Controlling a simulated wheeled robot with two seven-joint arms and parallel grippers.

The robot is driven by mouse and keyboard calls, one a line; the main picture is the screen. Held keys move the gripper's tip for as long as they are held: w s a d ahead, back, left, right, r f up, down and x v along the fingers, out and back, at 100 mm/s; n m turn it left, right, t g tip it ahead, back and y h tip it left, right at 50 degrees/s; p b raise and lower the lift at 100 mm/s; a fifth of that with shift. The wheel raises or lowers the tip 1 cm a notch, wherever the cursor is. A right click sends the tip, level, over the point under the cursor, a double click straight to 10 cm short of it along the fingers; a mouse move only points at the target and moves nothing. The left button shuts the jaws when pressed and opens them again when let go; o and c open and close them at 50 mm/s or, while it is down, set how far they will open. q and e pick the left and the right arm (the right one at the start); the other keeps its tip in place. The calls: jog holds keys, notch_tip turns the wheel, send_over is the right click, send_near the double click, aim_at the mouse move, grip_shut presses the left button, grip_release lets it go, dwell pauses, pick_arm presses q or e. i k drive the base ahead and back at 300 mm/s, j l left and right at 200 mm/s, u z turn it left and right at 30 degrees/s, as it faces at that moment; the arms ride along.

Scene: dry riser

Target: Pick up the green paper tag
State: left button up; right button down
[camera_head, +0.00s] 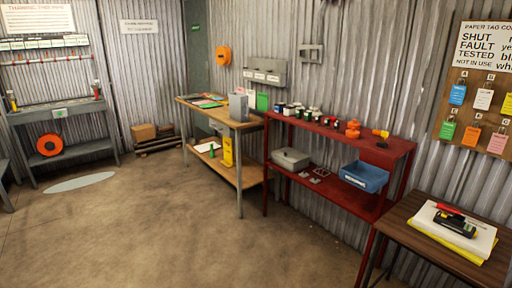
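A green paper tag (446,132) hangs in the lower row of a brown tag board (467,117) on the right wall, under a small letter label that looks like D. It is the leftmost tag of that row. Beside it hang an orange tag (471,136) and a pink tag (497,144). Above hang a blue tag (457,95), a white tag (483,99) and a yellow-orange tag (507,104) cut by the picture edge. Neither of my grippers is in view.
A dark wooden table (412,237) with papers and a black device (455,224) stands below the board. Left of it are a red shelf (340,136) with jars and a blue bin (364,176), then a wooden bench (246,124). The floor at left centre is open.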

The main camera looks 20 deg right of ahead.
aim_at(447, 129)
jog(key=i+l+z, duration=0.1)
jog(key=i+z, duration=0.15)
jog(key=z, duration=0.2)
jog(key=i+z, duration=0.3)
jog(key=z, duration=0.15)
jog(key=i+j+z, duration=0.15)
jog(key=z, duration=0.3)
jog(key=i+j+z, duration=0.25)
jog(key=z, duration=0.2)
jog(key=i+j+z, duration=0.3)
jog(key=z, duration=0.15)
